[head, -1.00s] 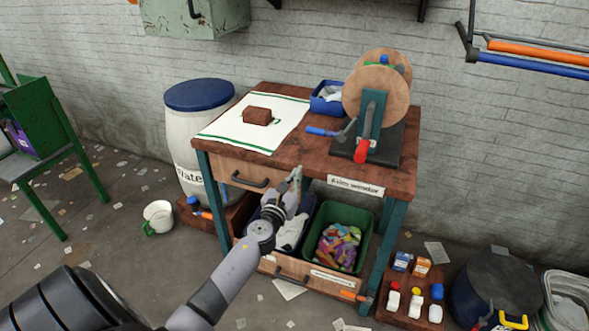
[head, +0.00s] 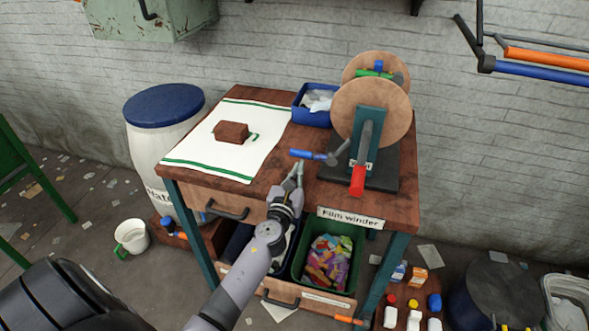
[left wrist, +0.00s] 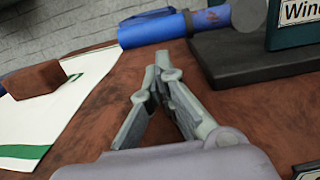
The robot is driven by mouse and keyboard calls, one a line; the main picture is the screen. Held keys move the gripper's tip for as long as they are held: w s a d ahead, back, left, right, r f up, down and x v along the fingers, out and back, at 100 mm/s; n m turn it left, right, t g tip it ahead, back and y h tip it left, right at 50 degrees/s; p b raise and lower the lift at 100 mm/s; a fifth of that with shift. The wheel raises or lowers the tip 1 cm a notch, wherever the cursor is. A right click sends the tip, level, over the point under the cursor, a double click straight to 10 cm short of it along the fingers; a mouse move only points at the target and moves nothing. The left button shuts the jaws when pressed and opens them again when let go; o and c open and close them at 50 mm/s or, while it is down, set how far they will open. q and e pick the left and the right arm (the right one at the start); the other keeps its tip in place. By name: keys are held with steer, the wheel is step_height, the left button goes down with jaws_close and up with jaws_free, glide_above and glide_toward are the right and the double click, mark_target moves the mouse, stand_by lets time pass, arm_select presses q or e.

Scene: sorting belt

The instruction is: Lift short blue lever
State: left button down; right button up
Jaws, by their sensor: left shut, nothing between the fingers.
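The short blue lever (head: 308,154) sticks out to the left from the film winder (head: 368,135), low over the wooden table top. In the left wrist view, its blue handle (left wrist: 150,31) lies just beyond my fingertips. My left gripper (head: 299,166) is at the table's front edge, just below and in front of the lever. Its fingertips (left wrist: 159,62) are together with nothing between them and appear apart from the handle. The winder also has a lever with a red grip (head: 357,181) pointing downward. My right gripper is out of view.
A brown block (head: 231,131) lies on a white cloth (head: 200,155) to the left. A blue bin (head: 312,117) stands behind the lever. Long orange and blue bars (head: 545,70) are on the wall at the right. A drawer handle (head: 227,211) juts out in front.

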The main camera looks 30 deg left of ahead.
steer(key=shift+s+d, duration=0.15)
arm_select(q)
steer(key=shift+r, duration=0.1)
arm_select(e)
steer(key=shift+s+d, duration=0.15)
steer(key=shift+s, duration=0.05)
arm_select(q)
steer(key=shift+s+a+r+m+p, duration=0.1)
steer(key=shift+r+m+p, duration=0.2)
steer(key=shift+m+p, duration=0.15)
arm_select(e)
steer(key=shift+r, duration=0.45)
arm_select(q)
steer(key=shift+r, duration=0.1)
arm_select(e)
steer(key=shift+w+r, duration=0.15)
